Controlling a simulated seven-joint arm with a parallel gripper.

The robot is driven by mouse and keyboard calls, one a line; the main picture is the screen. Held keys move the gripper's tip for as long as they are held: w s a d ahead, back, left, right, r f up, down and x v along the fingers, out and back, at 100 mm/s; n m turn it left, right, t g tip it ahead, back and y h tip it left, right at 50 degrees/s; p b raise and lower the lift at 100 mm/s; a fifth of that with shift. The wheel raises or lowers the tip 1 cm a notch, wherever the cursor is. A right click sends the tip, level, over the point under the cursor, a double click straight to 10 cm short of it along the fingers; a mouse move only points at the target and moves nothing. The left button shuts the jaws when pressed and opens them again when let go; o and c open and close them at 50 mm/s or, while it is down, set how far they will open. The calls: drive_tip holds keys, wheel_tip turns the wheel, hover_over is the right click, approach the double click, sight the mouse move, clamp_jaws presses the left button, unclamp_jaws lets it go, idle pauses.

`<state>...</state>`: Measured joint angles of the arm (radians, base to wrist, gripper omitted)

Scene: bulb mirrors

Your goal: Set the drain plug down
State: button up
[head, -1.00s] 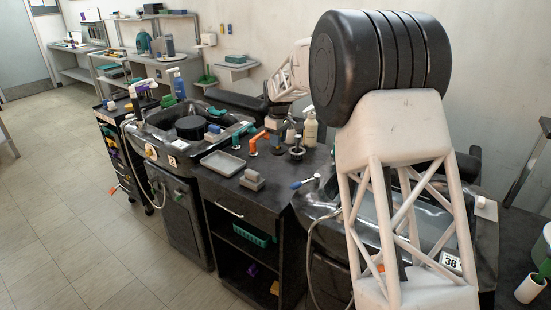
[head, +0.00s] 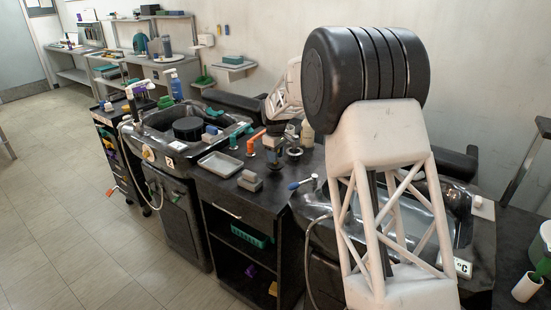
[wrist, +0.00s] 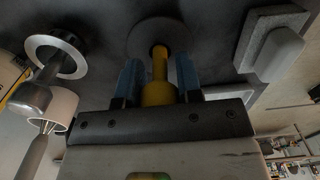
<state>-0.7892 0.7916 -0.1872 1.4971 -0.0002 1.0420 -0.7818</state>
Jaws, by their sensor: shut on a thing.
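My gripper (wrist: 158,82) is shut on the drain plug (wrist: 159,68), with its two blue fingers on either side of the yellow stem. A round grey disc shows beyond the stem, close to the dark counter top. I cannot tell whether the plug touches the counter. In the head view my gripper (head: 271,152) points down over the counter (head: 225,192) between the two sinks. The plug is small and mostly hidden there.
A grey block (head: 250,181) and a grey tray (head: 220,164) stand nearby on the counter. An orange hooked item (head: 255,142) is to the left, and a ringed metal item (wrist: 50,75) is close by. A pale bottle (head: 307,135) stands behind.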

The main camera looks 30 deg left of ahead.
drive_tip(key=shift+f, duration=0.7)
drive_tip(key=shift+f, duration=0.1)
drive_tip(key=o, duration=0.9)
drive_tip(key=shift+o, duration=0.2)
wheel_tip(320, 180, up, 12)
drive_tip(key=shift+r, duration=0.15)
idle(0.7)
